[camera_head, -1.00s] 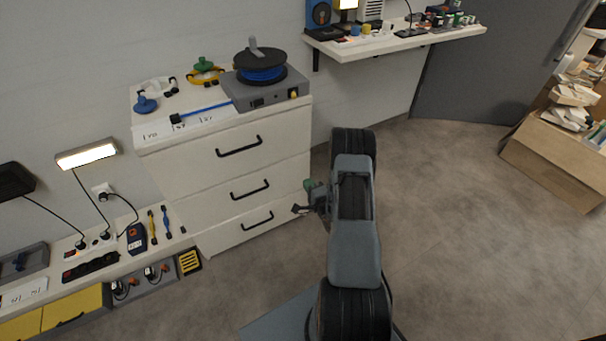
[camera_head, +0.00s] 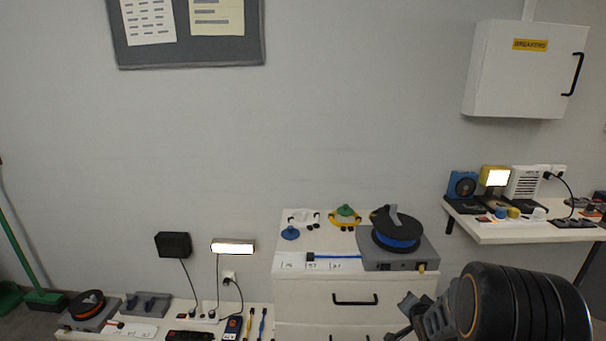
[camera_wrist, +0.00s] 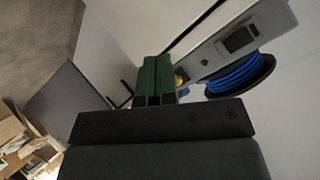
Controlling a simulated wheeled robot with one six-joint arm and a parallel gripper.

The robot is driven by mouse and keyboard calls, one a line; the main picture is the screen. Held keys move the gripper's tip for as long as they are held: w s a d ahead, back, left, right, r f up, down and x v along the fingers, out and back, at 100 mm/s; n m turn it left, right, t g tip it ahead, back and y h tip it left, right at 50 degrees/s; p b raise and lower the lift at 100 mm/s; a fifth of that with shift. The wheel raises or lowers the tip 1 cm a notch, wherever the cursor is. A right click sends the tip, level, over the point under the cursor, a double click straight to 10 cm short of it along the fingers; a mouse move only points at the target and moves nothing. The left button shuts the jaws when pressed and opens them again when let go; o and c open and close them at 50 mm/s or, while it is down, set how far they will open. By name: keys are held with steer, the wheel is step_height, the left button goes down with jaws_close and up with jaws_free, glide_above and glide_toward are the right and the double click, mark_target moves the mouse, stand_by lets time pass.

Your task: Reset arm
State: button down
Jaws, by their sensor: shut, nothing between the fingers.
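My gripper (camera_head: 406,303) shows at the lower right of the head view, in front of the white drawer cabinet, partly cut off by the lower edge. In the wrist view its green fingers (camera_wrist: 154,80) are together with nothing between them. A blue cable reel (camera_head: 397,238) on a grey box (camera_head: 372,262) stands on the cabinet top. In the wrist view the blue reel (camera_wrist: 240,80) appears beyond the fingers to the right, apart from them.
The white drawer cabinet (camera_head: 310,305) stands against the wall. A low bench (camera_head: 150,330) with chargers is at left. A wall shelf (camera_head: 510,232) holds several devices below a white breaker box (camera_head: 525,70). In the wrist view, cardboard cartons (camera_wrist: 20,140) lie at lower left.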

steer(key=s+a+r+n+g+p, duration=0.2)
steer(key=s+a+r+p, duration=0.2)
steer(key=r, duration=0.5)
steer(key=s+a+r+n+g+p, duration=0.1)
steer(key=s+a+r+n+p, duration=0.2)
steer(key=r, duration=0.6)
steer(key=s+a+r+n+g+y+p, duration=0.1)
steer(key=s+a+r+n+g+p, duration=0.1)
steer(key=s, duration=0.5)
steer(key=s+a+r+n+g+y+p, duration=0.1)
steer(key=s+a+r+p, duration=0.3)
steer(key=s+r, duration=0.4)
steer(key=shift+s+a+r+n+g, duration=0.15)
steer(key=shift+a+r+n+g, duration=0.15)
steer(key=shift+a+n+g, duration=0.55)
